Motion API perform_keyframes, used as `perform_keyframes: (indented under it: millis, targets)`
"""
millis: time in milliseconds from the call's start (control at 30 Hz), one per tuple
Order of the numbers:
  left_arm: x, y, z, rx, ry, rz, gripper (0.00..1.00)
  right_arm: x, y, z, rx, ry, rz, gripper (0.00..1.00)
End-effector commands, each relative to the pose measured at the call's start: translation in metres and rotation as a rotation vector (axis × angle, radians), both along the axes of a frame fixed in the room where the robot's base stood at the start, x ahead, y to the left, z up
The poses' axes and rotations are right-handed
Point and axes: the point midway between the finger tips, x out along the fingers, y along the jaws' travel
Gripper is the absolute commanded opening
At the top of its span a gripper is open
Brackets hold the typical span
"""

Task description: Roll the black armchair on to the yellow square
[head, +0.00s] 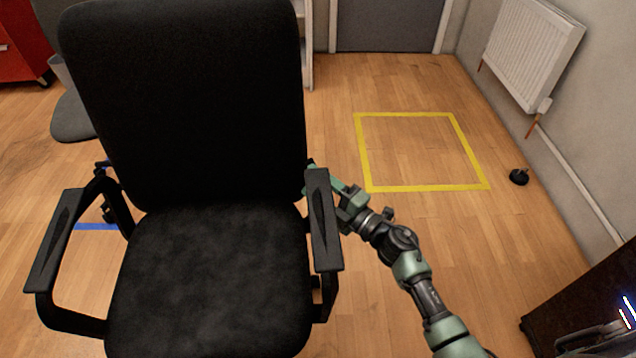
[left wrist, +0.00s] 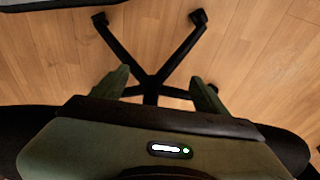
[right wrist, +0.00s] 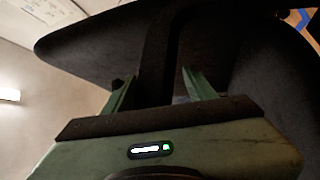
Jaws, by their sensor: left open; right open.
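The black armchair (head: 205,110) stands at the left of the head view, its seat toward me and its tall back away. The yellow square (head: 365,155) is an outline taped on the floor, right of the chair and farther off; its inside is bare. My right gripper (head: 318,182) is at the chair's right armrest, which partly hides it. In the right wrist view my right gripper (right wrist: 160,90) is open, with the dark armrest post between its fingers. My left gripper (left wrist: 161,80) is open, with the chair's wheeled base (left wrist: 150,82) beyond its fingers; the head view does not show it.
A radiator (head: 533,50) hangs on the right wall. A small black object (head: 519,177) lies on the floor right of the square. A dark cabinet (head: 590,300) stands at the lower right. A grey seat (head: 72,120) is behind the armchair. Floor between chair and square looks clear.

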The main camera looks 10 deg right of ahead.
Motion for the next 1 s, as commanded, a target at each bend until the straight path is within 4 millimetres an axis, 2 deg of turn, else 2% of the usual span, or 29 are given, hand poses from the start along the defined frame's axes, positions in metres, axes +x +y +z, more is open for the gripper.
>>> perform_keyframes:
  millis: [167,200,400,1000]
  targets:
    - [0.0021,-0.0007,0.0005,-0.001,-0.004,-0.001,0.74,-0.0001,0.0000,-0.0002,0.000,0.000,0.000,0.56]
    - [0.0021,-0.0007,0.0006,-0.002,-0.005,-0.001,0.74,-0.0001,0.0000,-0.0002,0.000,0.000,0.000,0.53]
    - [0.0023,-0.0008,0.0012,-0.002,-0.005,-0.001,0.74,-0.0001,0.0000,-0.0002,0.000,0.000,0.000,0.00]
    - [0.0023,-0.0011,0.0016,-0.002,-0.006,-0.001,0.74,-0.0002,-0.0002,-0.0005,-0.001,0.000,0.000,0.00]
